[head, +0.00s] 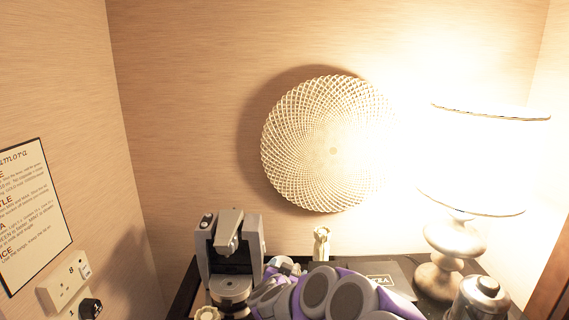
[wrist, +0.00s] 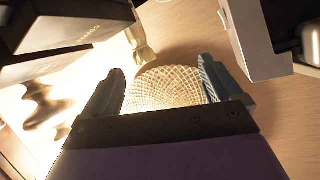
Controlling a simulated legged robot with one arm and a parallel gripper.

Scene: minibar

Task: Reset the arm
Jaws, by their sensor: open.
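My gripper (wrist: 160,66) is open in the wrist view, with its two blue-grey fingers wide apart and nothing between them. The round woven wall disc (wrist: 165,88) shows behind the gap between the fingers. In the head view, my purple and grey arm (head: 318,290) lies low at the bottom centre, over the counter and just right of the coffee machine (head: 230,255). The gripper's fingers cannot be made out clearly there.
A lit lamp (head: 455,250) stands on the right of the dark counter, with a metal canister (head: 480,298) in front. A small pale figure-like object (head: 321,243) stands at the back. A socket panel (head: 65,285) and sign (head: 32,215) are on the left wall.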

